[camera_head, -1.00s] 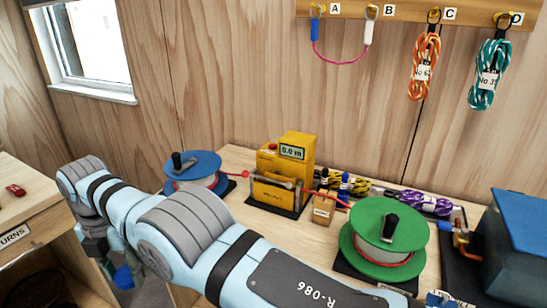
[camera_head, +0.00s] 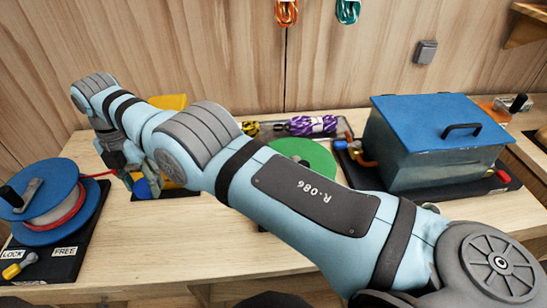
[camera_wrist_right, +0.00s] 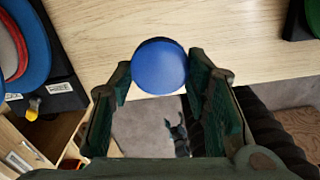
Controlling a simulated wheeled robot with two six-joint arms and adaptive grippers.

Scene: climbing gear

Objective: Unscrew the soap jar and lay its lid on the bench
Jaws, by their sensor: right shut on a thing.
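My right gripper (camera_head: 137,170) comes in from the right across the head view and is shut on a round blue thing (camera_head: 142,188). In the right wrist view this blue thing (camera_wrist_right: 160,66) is a smooth disc between the two fingertips (camera_wrist_right: 160,80). It looks like the soap jar or its lid, but I cannot tell which, as only one round face shows. It overlaps the front edge of the wooden bench (camera_head: 150,245) in the wrist view. My left gripper does not show in the head view.
A blue reel (camera_head: 40,222) on a black base stands at the left. A green reel (camera_head: 305,153) and a yellow device (camera_head: 172,102) are partly behind my arm. A grey tank with a blue lid (camera_head: 425,120) stands at the right. The bench front is bare in the middle.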

